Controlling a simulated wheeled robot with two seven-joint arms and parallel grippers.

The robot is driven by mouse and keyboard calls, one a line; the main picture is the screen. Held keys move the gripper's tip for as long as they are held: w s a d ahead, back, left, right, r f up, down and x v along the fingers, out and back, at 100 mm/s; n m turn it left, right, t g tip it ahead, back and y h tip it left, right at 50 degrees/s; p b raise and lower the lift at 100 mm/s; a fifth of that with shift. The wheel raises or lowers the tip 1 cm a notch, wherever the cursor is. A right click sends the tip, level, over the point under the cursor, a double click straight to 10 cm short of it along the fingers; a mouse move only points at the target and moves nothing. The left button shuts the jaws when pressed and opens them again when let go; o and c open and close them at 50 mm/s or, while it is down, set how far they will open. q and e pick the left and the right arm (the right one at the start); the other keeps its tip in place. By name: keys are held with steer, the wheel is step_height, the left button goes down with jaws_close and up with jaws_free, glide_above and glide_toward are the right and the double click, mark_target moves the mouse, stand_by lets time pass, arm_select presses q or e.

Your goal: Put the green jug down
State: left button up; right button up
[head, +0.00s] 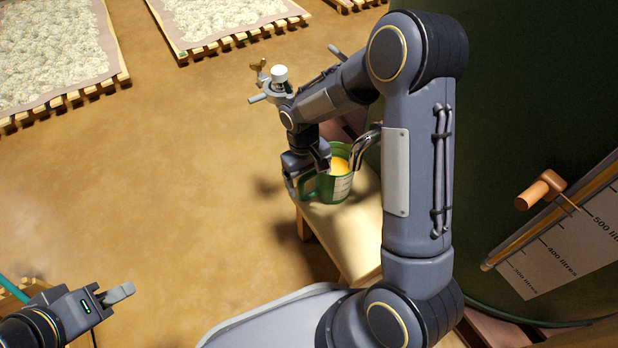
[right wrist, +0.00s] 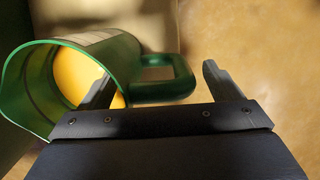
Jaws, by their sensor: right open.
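The green jug (head: 337,184) stands upright on a pale wooden bench (head: 352,238), with yellow liquid inside. A curved metal spout (head: 366,147) is just above and beside it. My right gripper (head: 298,192) is at the jug's handle side. In the right wrist view, the jug (right wrist: 115,52) is at the left and its handle (right wrist: 165,78) lies between the two spread fingers of my right gripper (right wrist: 155,85). Whether a finger touches the jug is unclear. My left gripper (head: 120,293) is at the lower left, far from the jug; its jaw gap is not clear.
A large dark green tank (head: 530,80) fills the right side, with a litre scale (head: 560,255) and a wooden-handled tap (head: 540,190). Pallets of pale material (head: 50,50) lie at the upper left. The floor between is clear.

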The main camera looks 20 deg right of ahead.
step_height(320, 180, up, 12)
steer(key=w+p, duration=0.1)
steer(key=p, duration=0.4)
steer(key=shift+w+a+p, duration=0.2)
steer(key=shift+w+p, duration=0.2)
